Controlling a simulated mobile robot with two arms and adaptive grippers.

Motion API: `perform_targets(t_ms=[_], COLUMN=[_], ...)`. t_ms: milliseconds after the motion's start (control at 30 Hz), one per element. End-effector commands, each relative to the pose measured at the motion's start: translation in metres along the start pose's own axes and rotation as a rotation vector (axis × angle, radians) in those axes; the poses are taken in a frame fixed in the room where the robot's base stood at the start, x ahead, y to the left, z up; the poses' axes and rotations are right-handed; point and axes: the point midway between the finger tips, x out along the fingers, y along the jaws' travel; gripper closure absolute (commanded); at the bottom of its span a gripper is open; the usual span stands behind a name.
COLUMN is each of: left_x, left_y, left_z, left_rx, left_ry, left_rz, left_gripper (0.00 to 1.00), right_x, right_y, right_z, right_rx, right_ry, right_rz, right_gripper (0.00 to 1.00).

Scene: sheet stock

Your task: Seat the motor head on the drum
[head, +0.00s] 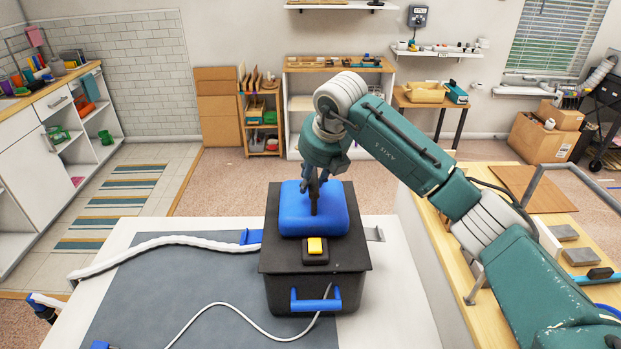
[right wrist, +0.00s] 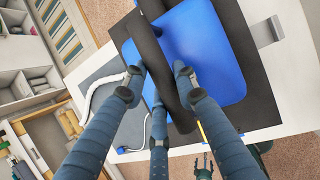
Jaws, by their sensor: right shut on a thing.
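The motor head (head: 290,215) has a blue dome, a wide black plate and a yellow switch (head: 315,245). It lies over the black drum (head: 283,292), with no clear gap at the near edge; I cannot tell whether it is fully flush. My right gripper (head: 315,200) comes down from above and is shut on the motor head's dark handle. In the right wrist view, its fingers (right wrist: 165,90) close around this handle above the blue dome (right wrist: 215,60). A small pronged part low in that view may be my left gripper (right wrist: 205,165); its opening is unclear.
The drum stands on a white table with a grey mat (head: 150,300). A blue latch (head: 250,236) sticks out left and a grey bracket (head: 375,234) right. A white hose (head: 165,242) and thin cable (head: 235,307) lie left and in front. A wooden bench (head: 455,265) stands right.

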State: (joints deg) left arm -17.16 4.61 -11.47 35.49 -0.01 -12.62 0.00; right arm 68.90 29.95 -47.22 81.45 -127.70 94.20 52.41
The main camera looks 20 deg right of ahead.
Motion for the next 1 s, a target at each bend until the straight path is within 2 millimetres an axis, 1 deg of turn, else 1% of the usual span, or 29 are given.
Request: perform_targets(t_ms=[33,233,600,1000], left_x=[-0.001,0.0,0.01,0.01], left_y=[0.0,0.0,0.001,0.001], left_z=[0.0,0.0,0.001,0.001], left_rx=[0.0,0.0,0.0,0.0], left_ry=[0.0,0.0,0.0,0.001], left_rz=[0.0,0.0,0.001,0.001], left_gripper=[0.17,0.17,0.17,0.17], right_x=[-0.004,-0.003,0.007,0.007], right_y=[0.002,0.002,0.0,0.0], right_z=[0.003,0.003,-0.001,-0.001], right_rx=[0.0,0.0,0.0,0.0], right_ry=[-0.008,-0.008,-0.008,-0.008], right_rz=[0.006,0.006,0.005,0.006], right_gripper=[1.0,1.0,1.0,1.0])
